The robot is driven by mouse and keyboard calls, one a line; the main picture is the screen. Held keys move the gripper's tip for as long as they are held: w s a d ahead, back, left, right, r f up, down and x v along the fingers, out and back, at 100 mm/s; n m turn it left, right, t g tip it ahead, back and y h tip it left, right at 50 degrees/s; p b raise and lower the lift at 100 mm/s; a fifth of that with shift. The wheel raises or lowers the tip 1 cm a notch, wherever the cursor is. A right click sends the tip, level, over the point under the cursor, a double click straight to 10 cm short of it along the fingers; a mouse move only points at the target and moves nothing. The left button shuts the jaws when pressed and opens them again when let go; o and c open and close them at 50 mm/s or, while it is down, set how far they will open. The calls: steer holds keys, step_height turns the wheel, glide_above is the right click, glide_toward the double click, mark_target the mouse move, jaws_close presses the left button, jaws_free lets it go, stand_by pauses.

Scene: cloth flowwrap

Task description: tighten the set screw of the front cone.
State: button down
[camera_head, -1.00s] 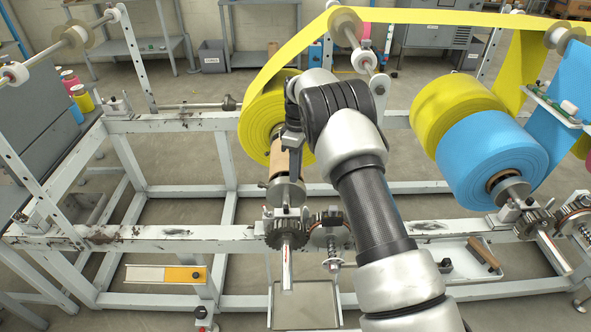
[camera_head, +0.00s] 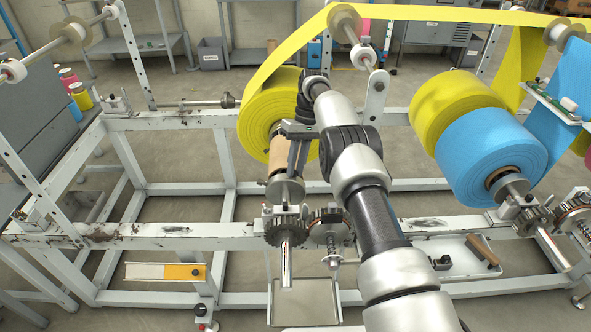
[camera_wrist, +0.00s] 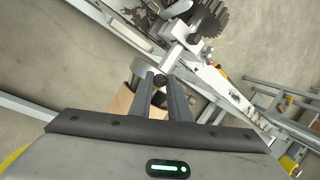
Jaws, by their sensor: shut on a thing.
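The front cone (camera_head: 284,191) is a grey metal piece on the shaft, at the near end of the yellow roll's cardboard core (camera_head: 281,156). My gripper (camera_head: 294,174) points down at the cone from above. In the wrist view my gripper (camera_wrist: 161,78) is shut on a small dark knob, the set screw (camera_wrist: 160,81), between its fingertips. The cone (camera_wrist: 139,68) shows partly behind the fingers there. The screw's seat is hidden, so I cannot tell how deep it sits.
The yellow roll (camera_head: 257,112) stands just behind my gripper. Gears (camera_head: 329,226) and a shaft end lie in front on the white frame rail (camera_head: 180,237). A blue roll (camera_head: 492,158) is at the right. An open tray (camera_head: 304,303) hangs low in front.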

mark_target(296, 172)
steer(key=shift+m+b, duration=0.45)
steer(key=shift+m, duration=0.15)
steer(key=shift+y, duration=0.3)
steer(key=c, duration=1.7)
jaws_free()
steer(key=shift+o, duration=0.2)
steer(key=shift+r, duration=0.15)
step_height(296, 172, up, 10)
steer(key=p, duration=0.7)
steer(key=shift+d, duration=0.1)
